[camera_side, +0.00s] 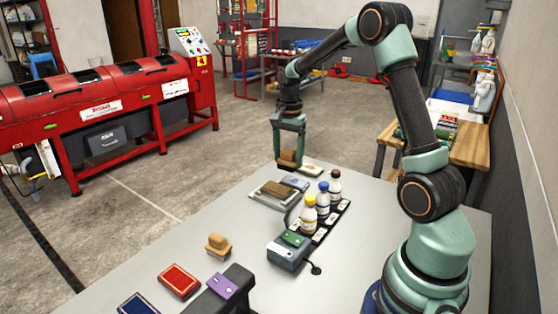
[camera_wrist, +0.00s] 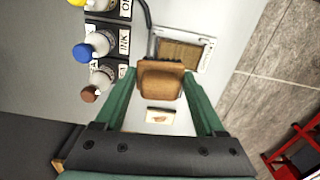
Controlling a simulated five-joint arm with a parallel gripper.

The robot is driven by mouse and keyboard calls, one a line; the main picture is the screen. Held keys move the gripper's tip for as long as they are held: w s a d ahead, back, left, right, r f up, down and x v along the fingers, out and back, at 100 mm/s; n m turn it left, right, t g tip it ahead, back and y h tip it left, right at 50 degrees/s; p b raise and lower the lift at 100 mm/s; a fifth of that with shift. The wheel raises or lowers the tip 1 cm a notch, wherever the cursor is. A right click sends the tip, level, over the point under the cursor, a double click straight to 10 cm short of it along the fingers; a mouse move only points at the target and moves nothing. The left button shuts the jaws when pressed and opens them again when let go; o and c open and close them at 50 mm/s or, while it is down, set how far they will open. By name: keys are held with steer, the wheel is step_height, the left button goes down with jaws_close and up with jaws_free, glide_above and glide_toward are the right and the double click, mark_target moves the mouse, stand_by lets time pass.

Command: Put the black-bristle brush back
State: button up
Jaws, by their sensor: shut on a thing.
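My gripper (camera_side: 290,158) is shut on a wooden brush (camera_side: 288,156) and holds it over the far end of the grey table (camera_side: 195,286). In the wrist view the tan wooden block of the brush (camera_wrist: 160,80) sits between the two green fingers. I cannot make out its bristles or their colour. A pale tray (camera_side: 266,201) with a brown panel in it lies nearer the camera than my gripper; it also shows in the wrist view (camera_wrist: 207,47). A second wooden piece, perhaps another brush (camera_side: 218,244), rests on the table at the front left.
Three capped bottles (camera_side: 322,199) stand in a black labelled rack (camera_side: 340,217) right of the tray. A small pale card or block (camera_wrist: 160,116) lies near my gripper. A grey box (camera_side: 287,258), red pad (camera_side: 179,281) and blue pad (camera_side: 138,304) are nearer the camera.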

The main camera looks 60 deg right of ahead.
steer(key=w+a+r+m, duration=0.1)
steer(key=w+a+r, duration=0.15)
steer(key=a, duration=0.65)
steer(key=w+a+r, duration=0.1)
steer(key=a+r, duration=0.3)
steer(key=a, duration=0.6)
step_height(320, 180, down, 19)
steer(key=shift+s+d+r, duration=0.1)
steer(key=shift+s, duration=0.05)
steer(key=o, duration=1.3)
step_height(320, 180, up, 11)
steer(key=shift+s+a+r+n+t, duration=0.2)
steer(key=shift+s+r+n+t, duration=0.75)
steer(key=shift+s+r+n, duration=1.7)
steer(key=shift+s+a+r+n+t, duration=0.2)
steer(key=shift+s+r+n+t, duration=1.05)
steer(key=shift+s+n, duration=1.6)
steer(key=shift+s+a+r+n+t, duration=0.2)
steer(key=shift+s+r+n+t, duration=0.4)
steer(key=shift+s+r+n, duration=2.25)
